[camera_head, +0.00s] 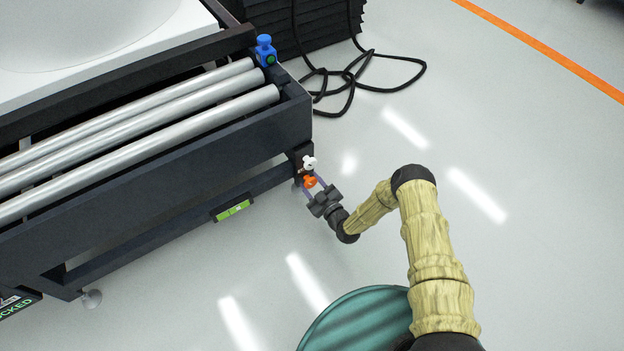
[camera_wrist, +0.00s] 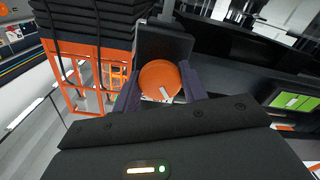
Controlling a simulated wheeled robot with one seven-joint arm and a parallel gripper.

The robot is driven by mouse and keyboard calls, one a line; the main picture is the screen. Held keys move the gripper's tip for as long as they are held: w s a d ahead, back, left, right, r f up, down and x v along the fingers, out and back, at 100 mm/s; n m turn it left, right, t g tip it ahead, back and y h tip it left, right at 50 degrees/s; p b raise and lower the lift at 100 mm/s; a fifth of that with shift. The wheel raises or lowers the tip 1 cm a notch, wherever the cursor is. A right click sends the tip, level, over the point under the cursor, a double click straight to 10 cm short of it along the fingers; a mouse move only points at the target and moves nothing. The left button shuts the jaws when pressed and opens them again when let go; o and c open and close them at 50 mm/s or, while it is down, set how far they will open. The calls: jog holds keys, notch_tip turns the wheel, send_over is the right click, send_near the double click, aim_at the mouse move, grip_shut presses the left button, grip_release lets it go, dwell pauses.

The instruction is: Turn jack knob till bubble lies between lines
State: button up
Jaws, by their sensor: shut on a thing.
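The orange jack knob (camera_head: 310,182) sits at the right corner leg of the dark frame. In the wrist view it shows as an orange disc with a pale mark (camera_wrist: 160,81). My gripper (camera_head: 312,184) is shut on the knob, with a finger on each side of it (camera_wrist: 160,92). The green level (camera_head: 233,209) is fixed on the lower rail of the frame, left of the knob. It also shows at the right edge of the wrist view (camera_wrist: 294,101). The bubble and its lines are too small to tell.
The dark frame (camera_head: 150,165) carries several metal rollers (camera_head: 140,125). A blue fitting (camera_head: 265,50) stands on its upper corner. A black cable (camera_head: 350,75) lies on the floor behind. The floor at right is open, with an orange line (camera_head: 545,48).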

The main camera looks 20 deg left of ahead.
jog(key=n+p, duration=0.2)
jog(key=n, duration=0.2)
jog(key=shift+d+r+p, duration=0.1)
jog(key=shift+r+p, duration=0.05)
jog(key=shift+p, duration=0.2)
jog(key=n+p, duration=0.2)
jog(key=n, duration=0.1)
jog(key=shift+s+n, duration=0.15)
jog(key=shift+n, duration=0.15)
jog(key=n+p, duration=0.2)
jog(key=n, duration=0.3)
jog(key=shift+p, duration=0.3)
jog(key=shift+f, duration=0.2)
jog(key=o, duration=1)
jog(key=shift+w, duration=0.2)
jog(key=shift+c, duration=0.2)
